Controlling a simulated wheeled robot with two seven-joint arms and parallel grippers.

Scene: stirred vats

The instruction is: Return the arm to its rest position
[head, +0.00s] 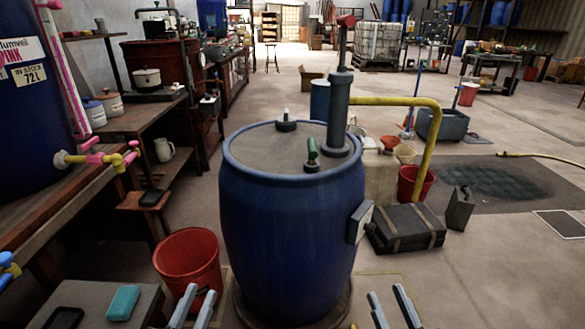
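My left gripper (195,300) shows at the bottom of the head view, in front of the red bucket (188,258). Its two grey fingers stand apart with nothing seen between them. My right gripper (390,298) is at the bottom right of centre, to the right of the blue vat's foot. Its fingers are also apart and empty. The big blue vat (290,235) stands upright between the two, with a grey lid (265,150), a green-handled valve (312,155) and a grey column (338,110) on top. The arms behind the grippers are out of view.
A wooden bench (70,205) with a large blue drum (35,110) lines the left. A low table (95,295) holds a teal sponge (123,303). A black case (405,228) and yellow pipe (433,150) are right of the vat.

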